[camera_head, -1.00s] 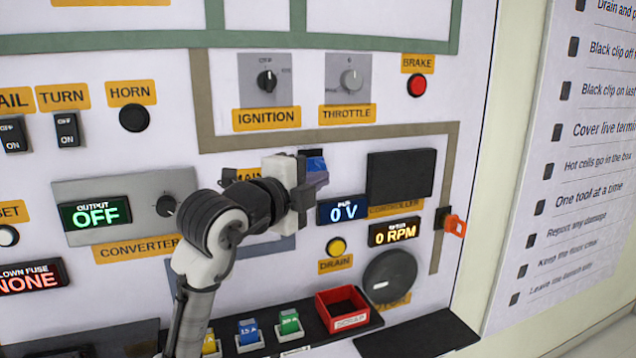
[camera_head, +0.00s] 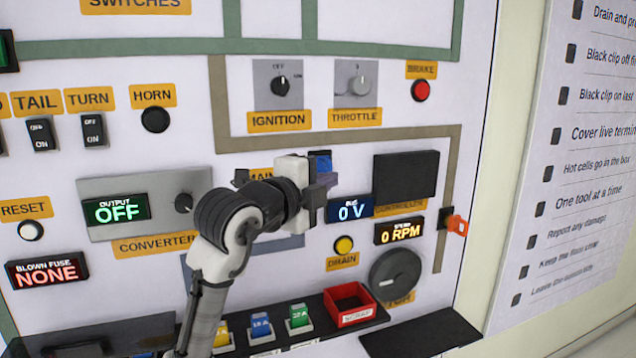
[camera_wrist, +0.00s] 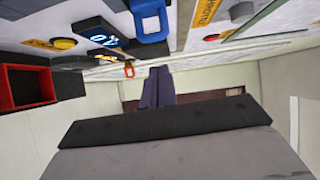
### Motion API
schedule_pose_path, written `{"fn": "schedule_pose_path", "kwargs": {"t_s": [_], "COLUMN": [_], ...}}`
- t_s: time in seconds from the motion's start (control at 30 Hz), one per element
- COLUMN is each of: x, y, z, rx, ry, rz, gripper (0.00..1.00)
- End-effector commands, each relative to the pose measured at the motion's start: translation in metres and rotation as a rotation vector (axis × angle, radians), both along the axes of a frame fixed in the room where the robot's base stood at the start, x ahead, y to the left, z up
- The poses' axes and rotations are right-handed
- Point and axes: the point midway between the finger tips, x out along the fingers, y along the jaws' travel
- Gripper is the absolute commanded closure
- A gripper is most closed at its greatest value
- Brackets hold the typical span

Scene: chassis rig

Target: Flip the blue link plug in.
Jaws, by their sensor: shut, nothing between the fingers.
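The blue link plug (camera_head: 322,162) shows in the head view just above my gripper's fingertips, on the panel right of the MAIN label, and is partly hidden by my gripper. In the wrist view it is a blue loop-shaped handle (camera_wrist: 152,22) at the top, beside the panel face. My gripper (camera_head: 326,184) is in front of the panel, just below the plug, with nothing held. Its two fingers (camera_wrist: 158,88) are together in the wrist view. They look apart from the plug, but contact is hard to tell.
The 0 V display (camera_head: 350,208) is close to the right of my gripper. An orange key (camera_head: 457,225) sticks out farther right. Below, a shelf holds a red scrap bin (camera_head: 350,303) and several coloured fuses. The yellow drain button (camera_head: 344,244) is below the display.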

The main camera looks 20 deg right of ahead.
Motion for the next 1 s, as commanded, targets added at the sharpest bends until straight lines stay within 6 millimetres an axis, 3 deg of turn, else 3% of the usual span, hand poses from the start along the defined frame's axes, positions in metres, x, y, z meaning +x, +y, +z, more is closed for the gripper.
{"fn": "schedule_pose_path", "kwargs": {"t_s": [0.03, 0.3, 0.5, 1.0], "x": [-0.002, -0.039, -0.055, -0.059], "y": [-0.003, 0.053, 0.074, 0.082], "z": [0.000, 0.001, 0.002, 0.005], "rx": [0.001, -0.001, 0.000, -0.016], "ry": [-0.001, -0.004, -0.003, -0.002], "rz": [-0.001, 0.004, 0.002, 0.007], "gripper": [1.00, 1.00, 1.00, 1.00]}}
